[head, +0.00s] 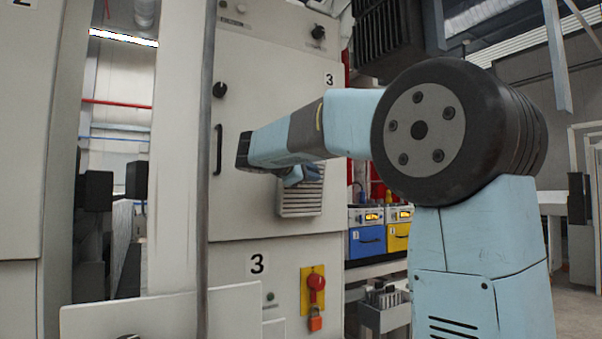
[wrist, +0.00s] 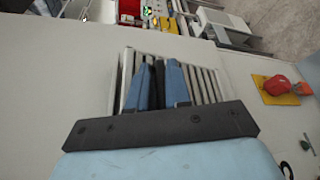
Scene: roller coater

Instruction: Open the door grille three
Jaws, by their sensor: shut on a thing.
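Door grille three is a pale slatted vent (head: 301,200) low on the right of the grey cabinet door marked 3 (head: 240,140). Its slats also show in the wrist view (wrist: 207,85). My gripper (head: 300,176) reaches in from the right, in front of the grille's upper part. In the wrist view, its blue fingers with dark pads (wrist: 160,82) are close together on the slats, shut on the grille. The fingers hide the slats between them.
A black handle (head: 218,149) and a knob (head: 220,90) sit on the door's left. Below is a red switch on a yellow plate (head: 316,284), also in the wrist view (wrist: 276,86). Blue and yellow units (head: 367,241) stand to the right. A pale post (head: 178,150) stands left.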

